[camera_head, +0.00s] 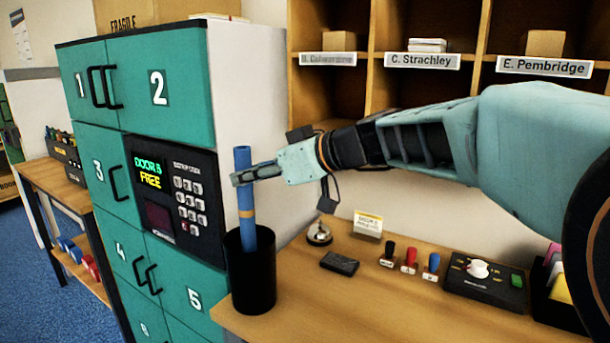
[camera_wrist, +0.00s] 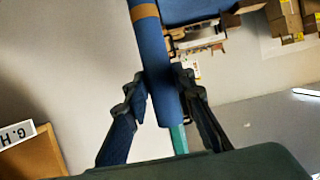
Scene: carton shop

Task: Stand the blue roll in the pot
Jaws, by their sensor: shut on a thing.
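The blue roll (camera_head: 245,201) is a long tube with a tan band, held upright in the head view. Its lower end is inside the mouth of the black pot (camera_head: 251,279), hidden by the pot's front wall, so I cannot tell whether it touches the bottom. The pot stands at the left end of the wooden counter. My gripper (camera_head: 243,178) is shut on the roll near its upper end, above the band. In the wrist view the blue roll (camera_wrist: 153,60) lies between both fingers of my gripper (camera_wrist: 165,95), with the tan band farther out.
Teal numbered lockers (camera_head: 115,190) with a keypad panel (camera_head: 176,197) stand close behind and left of the pot. A bell (camera_head: 319,233), a black pad (camera_head: 339,264), several stamps (camera_head: 409,260) and a control box (camera_head: 485,281) lie right on the counter (camera_head: 330,310). Pigeonholes (camera_head: 400,90) are behind.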

